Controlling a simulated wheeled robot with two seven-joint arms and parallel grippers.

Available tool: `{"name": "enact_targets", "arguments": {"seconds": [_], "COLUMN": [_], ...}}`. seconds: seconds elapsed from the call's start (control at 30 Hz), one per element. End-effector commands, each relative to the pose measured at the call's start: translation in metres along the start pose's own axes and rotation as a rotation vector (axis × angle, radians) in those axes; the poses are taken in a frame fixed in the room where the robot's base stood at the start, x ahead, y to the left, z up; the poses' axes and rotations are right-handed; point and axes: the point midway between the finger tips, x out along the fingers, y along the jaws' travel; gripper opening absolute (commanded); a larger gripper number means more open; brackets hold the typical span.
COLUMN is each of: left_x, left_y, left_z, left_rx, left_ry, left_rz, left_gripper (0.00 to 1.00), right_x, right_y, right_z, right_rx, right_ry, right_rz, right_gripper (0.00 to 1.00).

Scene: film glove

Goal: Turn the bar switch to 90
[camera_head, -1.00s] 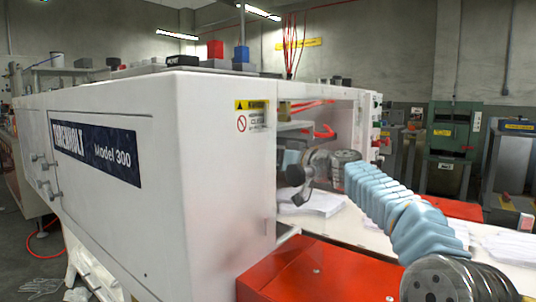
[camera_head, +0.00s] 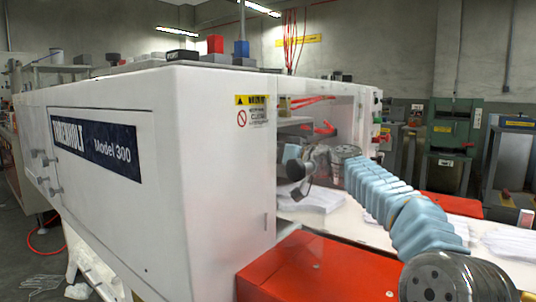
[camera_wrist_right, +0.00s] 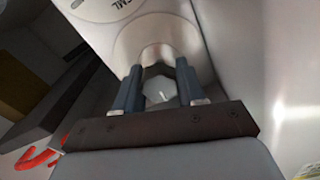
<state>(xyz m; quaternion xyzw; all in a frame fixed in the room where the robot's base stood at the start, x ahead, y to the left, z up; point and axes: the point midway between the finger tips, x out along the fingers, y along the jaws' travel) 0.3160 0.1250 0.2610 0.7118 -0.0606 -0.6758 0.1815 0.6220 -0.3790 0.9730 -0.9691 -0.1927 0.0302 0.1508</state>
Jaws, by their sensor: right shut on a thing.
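The bar switch (camera_wrist_right: 158,88) shows in the right wrist view as a pale grey, faceted knob in front of a round metal plate on a white panel. My right gripper (camera_wrist_right: 160,84) is shut on it, with one dark blue finger on each side. In the head view my right arm, in a light blue ribbed sleeve, reaches into the open bay of the white machine (camera_head: 225,150). There the right fingertips and the switch are hidden. I cannot read the switch's angle. My left gripper is not in view.
A red box (camera_head: 320,270) lies below my right arm. White paper stacks (camera_head: 315,197) lie on the white bench. The machine's near side wall stands close left of my wrist. Part of a round label (camera_wrist_right: 105,6) shows above the switch.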

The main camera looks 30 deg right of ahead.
Motion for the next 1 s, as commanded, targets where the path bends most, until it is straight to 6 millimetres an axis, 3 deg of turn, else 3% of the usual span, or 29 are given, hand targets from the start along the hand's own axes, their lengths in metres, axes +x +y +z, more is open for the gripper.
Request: {"name": "enact_targets", "arguments": {"seconds": [1.0], "left_x": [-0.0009], "left_y": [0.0], "left_z": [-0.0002], "left_rx": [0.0], "left_ry": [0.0], "left_rz": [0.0], "left_gripper": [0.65], "right_x": [-0.0005], "right_y": [0.0022], "right_z": [-0.0005], "right_rx": [0.917], "right_ry": [0.001], "right_rz": [0.002], "right_gripper": [0.09]}}
